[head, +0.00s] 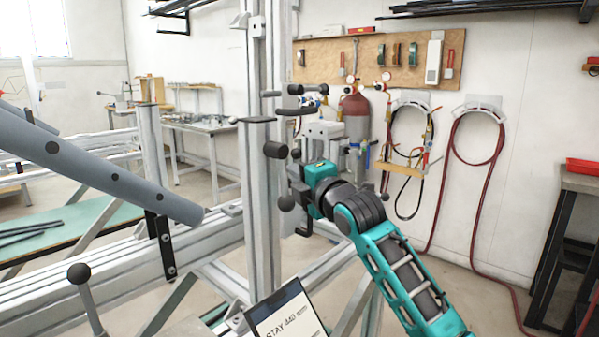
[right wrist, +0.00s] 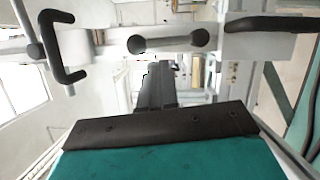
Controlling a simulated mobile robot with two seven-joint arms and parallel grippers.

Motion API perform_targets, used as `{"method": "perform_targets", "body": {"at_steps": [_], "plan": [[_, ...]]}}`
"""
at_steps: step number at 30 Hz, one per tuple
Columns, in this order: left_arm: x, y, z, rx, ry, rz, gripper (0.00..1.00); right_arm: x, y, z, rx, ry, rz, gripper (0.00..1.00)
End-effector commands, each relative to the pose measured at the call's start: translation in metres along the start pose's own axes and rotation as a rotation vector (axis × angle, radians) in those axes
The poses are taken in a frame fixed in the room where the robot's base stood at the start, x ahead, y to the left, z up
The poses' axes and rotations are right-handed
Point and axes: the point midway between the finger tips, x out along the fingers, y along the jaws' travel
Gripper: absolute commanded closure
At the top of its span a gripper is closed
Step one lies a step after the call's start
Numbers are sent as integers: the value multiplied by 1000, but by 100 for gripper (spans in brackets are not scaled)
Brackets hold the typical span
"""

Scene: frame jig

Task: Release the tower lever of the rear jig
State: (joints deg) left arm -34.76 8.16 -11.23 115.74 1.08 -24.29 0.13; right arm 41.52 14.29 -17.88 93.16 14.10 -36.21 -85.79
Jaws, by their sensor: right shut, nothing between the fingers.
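The jig's upright aluminium tower (head: 258,200) stands in the middle of the head view. Beside it are black-knobbed levers: one black knob (head: 275,150) projects at its upper part, and a round ball knob (head: 287,203) sits lower, by my right gripper. I cannot tell which is the tower lever. My right gripper (head: 302,187) is shut and empty, just right of the tower. In the right wrist view, a bar with two ball knobs (right wrist: 168,41) lies across the view beyond the shut fingers (right wrist: 158,78). Contact is not clear. My left gripper is not in view.
A thick grey tube (head: 90,165) slants in from the left above a horizontal aluminium beam (head: 100,270). Another ball-ended lever (head: 78,273) stands at the front left. A sign (head: 287,318) is at the bottom. A bent black handle (right wrist: 45,45) shows in the right wrist view.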

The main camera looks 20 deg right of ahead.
Motion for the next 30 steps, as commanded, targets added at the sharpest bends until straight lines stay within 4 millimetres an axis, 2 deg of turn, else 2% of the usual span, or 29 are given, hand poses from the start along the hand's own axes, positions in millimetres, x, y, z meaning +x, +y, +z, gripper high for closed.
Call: {"method": "perform_targets", "body": {"at_steps": [6,17,25,30], "plan": [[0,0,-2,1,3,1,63,10,0,10,0,0,1,100],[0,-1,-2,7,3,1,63,11,0,12,0,0,1,100],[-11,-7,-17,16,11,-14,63,17,5,21,68,0,-26,100],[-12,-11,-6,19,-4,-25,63,19,2,23,95,0,-31,100]]}}
